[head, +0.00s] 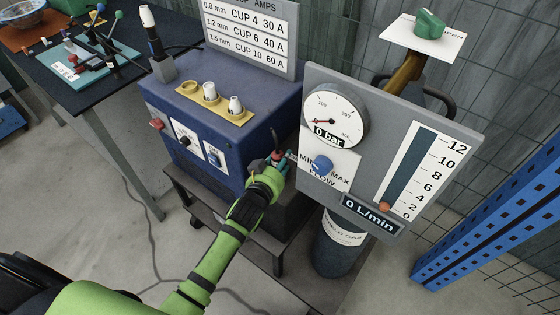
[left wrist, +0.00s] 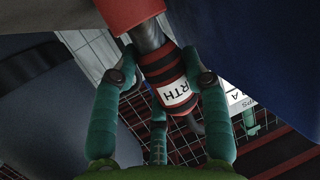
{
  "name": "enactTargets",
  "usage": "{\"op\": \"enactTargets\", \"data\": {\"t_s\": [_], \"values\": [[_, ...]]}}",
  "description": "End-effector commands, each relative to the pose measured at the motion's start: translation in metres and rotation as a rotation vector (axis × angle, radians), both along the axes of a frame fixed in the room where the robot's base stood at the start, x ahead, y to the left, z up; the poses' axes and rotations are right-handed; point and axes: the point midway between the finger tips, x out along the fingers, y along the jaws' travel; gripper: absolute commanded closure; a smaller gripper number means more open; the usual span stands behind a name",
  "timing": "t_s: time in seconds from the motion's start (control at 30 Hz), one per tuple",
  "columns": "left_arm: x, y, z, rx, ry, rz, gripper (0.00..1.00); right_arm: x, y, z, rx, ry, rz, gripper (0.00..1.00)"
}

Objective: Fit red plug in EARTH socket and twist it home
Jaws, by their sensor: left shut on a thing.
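My left gripper (head: 283,157) is at the right end of the front of the blue welding machine (head: 225,100). In the left wrist view its teal fingers (left wrist: 160,85) are shut on the red plug (left wrist: 157,65), which has black bands and a white label reading "RTH". The plug's grey metal end points up in that picture at a red collar (left wrist: 128,12), which looks like the EARTH socket. The metal end meets or enters the collar; I cannot tell how deep it sits or how far it is turned. My right gripper is in neither view.
A gas panel with a gauge (head: 334,118) and flow scale (head: 415,170) stands close right of my gripper, above a grey cylinder (head: 335,255). A dark workbench (head: 75,60) is at the left, a blue rack post (head: 490,225) at the right.

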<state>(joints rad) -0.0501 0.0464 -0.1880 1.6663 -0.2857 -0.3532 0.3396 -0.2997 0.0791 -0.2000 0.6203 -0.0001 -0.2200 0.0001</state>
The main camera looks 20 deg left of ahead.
Motion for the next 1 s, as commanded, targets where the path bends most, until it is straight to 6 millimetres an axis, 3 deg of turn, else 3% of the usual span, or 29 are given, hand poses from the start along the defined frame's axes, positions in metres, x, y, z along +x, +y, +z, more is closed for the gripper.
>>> {"op": "enactTargets", "data": {"t_s": [0.67,0.7,0.73,1.0], "values": [[0.0,0.0,-0.017,0.0,0.0,0.0,0.91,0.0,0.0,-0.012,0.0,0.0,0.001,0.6],[0.0,0.0,-0.016,0.002,0.001,-0.001,0.38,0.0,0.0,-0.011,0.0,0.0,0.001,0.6],[0.0,0.0,-0.017,0.002,0.002,-0.001,0.26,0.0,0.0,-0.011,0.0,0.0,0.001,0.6],[0.0,0.0,-0.017,0.001,0.002,0.001,0.26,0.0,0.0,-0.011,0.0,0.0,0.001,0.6]]}}
